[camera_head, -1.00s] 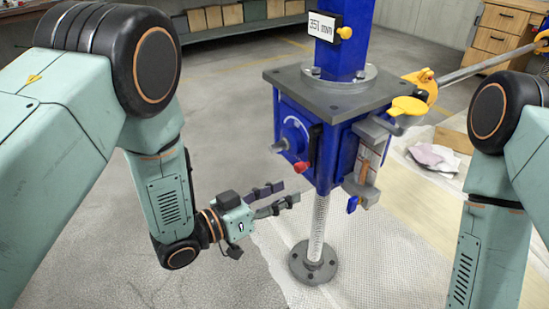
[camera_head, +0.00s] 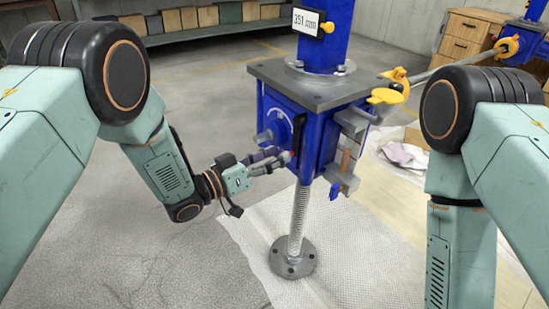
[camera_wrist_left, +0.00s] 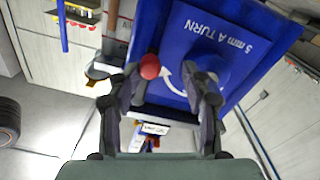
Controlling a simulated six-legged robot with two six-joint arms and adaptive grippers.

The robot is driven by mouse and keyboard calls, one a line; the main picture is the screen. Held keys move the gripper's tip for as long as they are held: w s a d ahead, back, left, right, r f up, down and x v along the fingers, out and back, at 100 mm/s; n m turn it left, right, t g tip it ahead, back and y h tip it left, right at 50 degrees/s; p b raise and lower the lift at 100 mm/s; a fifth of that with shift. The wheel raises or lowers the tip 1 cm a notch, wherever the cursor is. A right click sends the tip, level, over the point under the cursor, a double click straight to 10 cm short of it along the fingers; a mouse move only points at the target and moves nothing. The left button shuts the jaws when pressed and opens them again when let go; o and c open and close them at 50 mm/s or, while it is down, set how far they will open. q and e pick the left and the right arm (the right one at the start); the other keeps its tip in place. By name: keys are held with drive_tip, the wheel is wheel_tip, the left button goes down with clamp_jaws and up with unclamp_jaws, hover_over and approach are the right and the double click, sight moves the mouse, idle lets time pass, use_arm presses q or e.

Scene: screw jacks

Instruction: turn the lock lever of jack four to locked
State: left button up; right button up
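A blue jack housing (camera_head: 318,130) hangs under a grey top plate and carries a lock lever with a red knob, mostly hidden behind my fingers in the head view. In the left wrist view the red knob (camera_wrist_left: 150,66) shows clearly beside the left-hand finger, on the blue face (camera_wrist_left: 222,45) marked "5 mm A TURN". No number four is legible on the jack. My left gripper (camera_head: 284,160) is at the housing's lower front; its two fingers (camera_wrist_left: 165,85) are apart with the knob near their tips. Contact cannot be told. My right gripper is out of view.
A threaded screw (camera_head: 300,215) runs down to a round foot (camera_head: 292,258) on a white mat (camera_head: 255,230). A yellow handle (camera_head: 385,96) and grey bracket (camera_head: 350,125) stick out at the housing's right. A shelf (camera_head: 215,35) stands behind. The floor at left is clear.

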sight(305, 150)
use_arm(q)
drive_tip(key=shift+w+r, duration=0.25)
drive_tip(key=shift+w, duration=0.05)
drive_tip(key=d, duration=0.4)
drive_tip(key=shift+s+d+f, duration=0.1)
drive_tip(key=shift+d, duration=0.15)
drive_tip(key=shift+c, duration=0.6)
drive_tip(key=shift+m+g, duration=0.3)
drive_tip(key=shift+c, duration=0.7)
drive_tip(key=shift+a+f, duration=0.1)
drive_tip(key=shift+a, duration=1.05)
drive_tip(key=c, duration=0.3)
drive_tip(key=shift+s+d+r, duration=0.1)
drive_tip(key=shift+d+r, duration=0.2)
drive_tip(key=shift+d, duration=0.15)
clamp_jaws()
drive_tip(key=shift+w+a, duration=0.2)
drive_tip(key=shift+a, duration=0.05)
drive_tip(key=shift+d, duration=0.1)
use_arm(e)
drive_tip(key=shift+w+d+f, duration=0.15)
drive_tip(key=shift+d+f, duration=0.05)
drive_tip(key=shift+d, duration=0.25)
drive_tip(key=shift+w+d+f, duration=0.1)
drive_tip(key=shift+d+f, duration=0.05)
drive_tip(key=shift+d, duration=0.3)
